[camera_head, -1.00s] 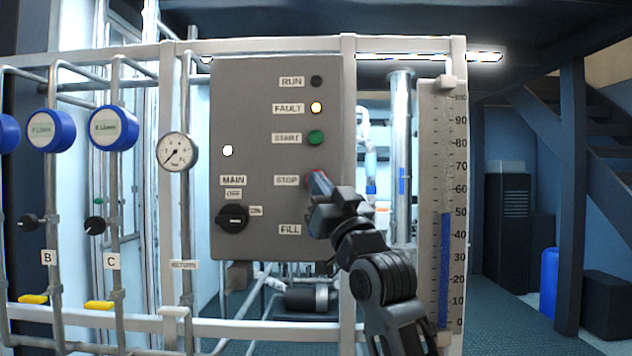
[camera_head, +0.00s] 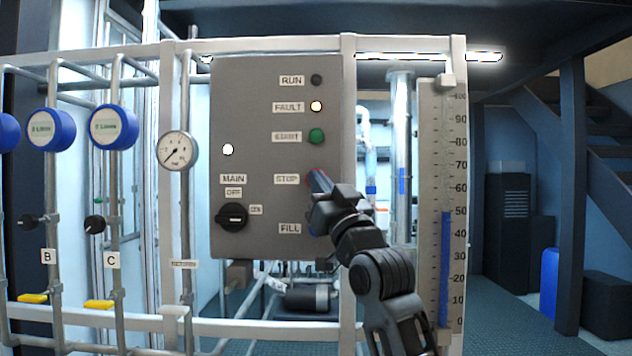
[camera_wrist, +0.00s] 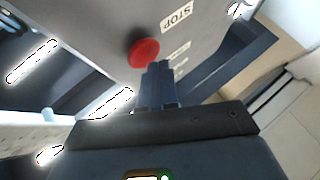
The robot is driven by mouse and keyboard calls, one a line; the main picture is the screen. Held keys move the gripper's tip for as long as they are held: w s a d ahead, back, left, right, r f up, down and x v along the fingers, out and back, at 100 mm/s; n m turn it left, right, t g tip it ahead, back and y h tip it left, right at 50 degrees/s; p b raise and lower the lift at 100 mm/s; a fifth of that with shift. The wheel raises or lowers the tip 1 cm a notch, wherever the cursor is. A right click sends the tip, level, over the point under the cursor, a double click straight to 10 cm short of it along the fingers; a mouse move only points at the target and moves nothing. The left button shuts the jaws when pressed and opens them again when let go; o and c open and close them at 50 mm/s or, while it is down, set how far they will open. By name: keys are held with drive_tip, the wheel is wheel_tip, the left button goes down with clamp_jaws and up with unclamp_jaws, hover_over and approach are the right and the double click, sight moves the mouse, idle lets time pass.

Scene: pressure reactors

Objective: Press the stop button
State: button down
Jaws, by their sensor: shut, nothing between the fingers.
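The red stop button (camera_wrist: 143,52) sits on the grey panel beside the STOP label (camera_wrist: 177,15) in the wrist view. In the head view the STOP label (camera_head: 286,179) shows, but my gripper (camera_head: 319,180) covers most of the button. My gripper is shut and empty. Its fingertips (camera_wrist: 158,68) are at the button's lower right edge in the wrist view; I cannot tell whether they touch it.
The grey panel (camera_head: 255,120) also carries a green start button (camera_head: 316,136), a lit fault lamp (camera_head: 316,106), a run lamp (camera_head: 316,80) and a black main switch (camera_head: 232,216). A scaled level gauge (camera_head: 445,200) stands right of my arm.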

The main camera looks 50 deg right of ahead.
drive_tip(key=shift+w+d, duration=0.35)
drive_tip(key=shift+d, duration=0.1)
idle(0.9)
idle(0.3)
drive_tip(key=shift+s+a, duration=0.6)
drive_tip(key=shift+a, duration=0.15)
drive_tip(key=s+a, duration=0.1)
drive_tip(key=a, duration=0.1)
drive_tip(key=s+a+p, duration=0.1)
drive_tip(key=s+a, duration=0.1)
idle(0.4)
idle(0.7)
